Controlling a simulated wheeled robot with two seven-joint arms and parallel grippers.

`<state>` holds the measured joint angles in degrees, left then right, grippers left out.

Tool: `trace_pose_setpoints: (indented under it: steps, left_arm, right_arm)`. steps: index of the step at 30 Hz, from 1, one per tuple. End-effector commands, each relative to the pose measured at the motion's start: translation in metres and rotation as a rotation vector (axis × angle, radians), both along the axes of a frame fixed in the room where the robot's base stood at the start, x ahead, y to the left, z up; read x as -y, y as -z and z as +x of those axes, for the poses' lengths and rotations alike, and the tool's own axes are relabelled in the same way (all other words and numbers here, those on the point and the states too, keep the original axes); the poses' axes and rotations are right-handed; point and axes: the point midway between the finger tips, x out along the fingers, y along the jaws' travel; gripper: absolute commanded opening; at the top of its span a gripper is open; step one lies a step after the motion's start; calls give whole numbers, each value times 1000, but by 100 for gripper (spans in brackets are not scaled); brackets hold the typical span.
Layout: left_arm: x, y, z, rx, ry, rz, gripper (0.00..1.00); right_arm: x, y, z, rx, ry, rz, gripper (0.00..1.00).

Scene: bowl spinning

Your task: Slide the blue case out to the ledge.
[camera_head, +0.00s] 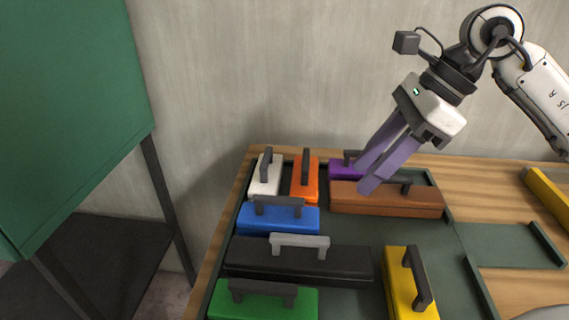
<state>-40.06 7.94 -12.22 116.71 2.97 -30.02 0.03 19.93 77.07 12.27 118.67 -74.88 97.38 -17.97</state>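The blue case (260,218) lies flat in the dark green tray (415,233), near its left side, with a dark grey handle on top. A flat green ledge (505,246) with a raised lip at its far right adjoins the tray's right side. My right gripper (365,180) is above the back of the tray, over the brown case, up and right of the blue case. Its two purple-grey fingers point down and left, apart, with nothing between them. My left gripper is not in view.
White (262,185) and orange (306,190) cases stand behind the blue one; a black case (250,258) lies in front. Purple (340,168), brown (385,202), yellow (398,280) and green (240,300) cases are also in the tray. Bare tray floor lies right of the blue case.

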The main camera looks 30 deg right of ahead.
Motion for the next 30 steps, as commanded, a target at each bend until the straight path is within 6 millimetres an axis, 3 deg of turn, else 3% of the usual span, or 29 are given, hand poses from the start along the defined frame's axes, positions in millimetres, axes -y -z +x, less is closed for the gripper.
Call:
trace_pose_setpoints:
  steps: [1,3,19,21,30]
  left_arm:
    - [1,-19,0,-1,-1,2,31]
    - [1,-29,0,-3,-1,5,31]
    - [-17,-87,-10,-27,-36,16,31]
    - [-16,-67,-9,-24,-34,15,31]
    - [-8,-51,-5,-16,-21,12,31]
  right_arm:
    - [-6,-10,3,-2,-3,3,38]
    - [-14,-11,8,1,-6,3,38]
    - [-84,-9,60,3,-7,7,38]
    - [-87,17,64,1,-4,2,38]
    - [-104,56,77,2,-2,1,38]
